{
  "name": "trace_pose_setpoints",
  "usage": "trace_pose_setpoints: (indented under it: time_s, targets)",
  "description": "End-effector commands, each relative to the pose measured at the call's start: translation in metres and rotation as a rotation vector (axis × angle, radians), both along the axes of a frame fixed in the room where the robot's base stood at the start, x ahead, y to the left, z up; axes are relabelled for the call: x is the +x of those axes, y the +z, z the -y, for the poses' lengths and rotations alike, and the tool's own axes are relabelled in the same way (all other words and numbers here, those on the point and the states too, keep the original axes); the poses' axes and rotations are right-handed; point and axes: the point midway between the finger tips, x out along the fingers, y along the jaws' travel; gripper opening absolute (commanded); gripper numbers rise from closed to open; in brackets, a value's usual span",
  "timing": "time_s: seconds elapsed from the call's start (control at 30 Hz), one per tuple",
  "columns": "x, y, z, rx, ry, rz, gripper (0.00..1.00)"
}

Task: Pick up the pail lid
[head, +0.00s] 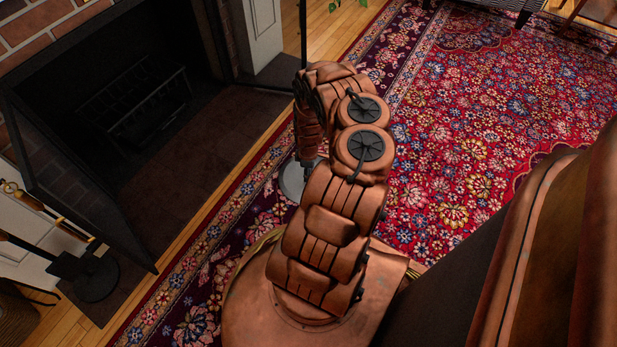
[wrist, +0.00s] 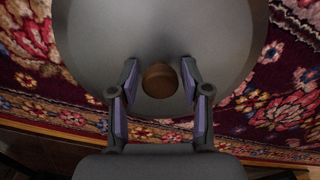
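The pail lid (wrist: 160,30) is a large grey disc with a round brown knob (wrist: 160,80) at its middle, seen from above in the wrist view. My gripper (wrist: 159,66) is open, with one finger on each side of the knob and a small gap on both sides. The height of the fingertips relative to the knob is hard to tell. In the head view a grey round edge, likely the lid (head: 291,181), shows beside my arm, which hides most of it and the gripper.
A patterned red rug (head: 470,150) covers the floor around the lid. A fireplace (head: 120,90) with a dark hearth (head: 190,165) is at the left. Fire tools on a dark round base (head: 95,278) stand at the lower left. The rug at the right is largely clear.

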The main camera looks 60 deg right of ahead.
Motion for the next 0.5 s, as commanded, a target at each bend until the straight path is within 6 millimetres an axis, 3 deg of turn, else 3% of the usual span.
trace_pose_setpoints:
  time_s: [0.07,0.4,0.5]
  targets:
    - [0.0000,0.0000,-0.0001,0.000,0.000,0.000,0.36]
    - [0.0000,-0.0003,0.0000,0.000,0.000,0.000,0.01]
    - [0.0000,-0.0003,0.0000,0.000,0.000,0.000,0.00]
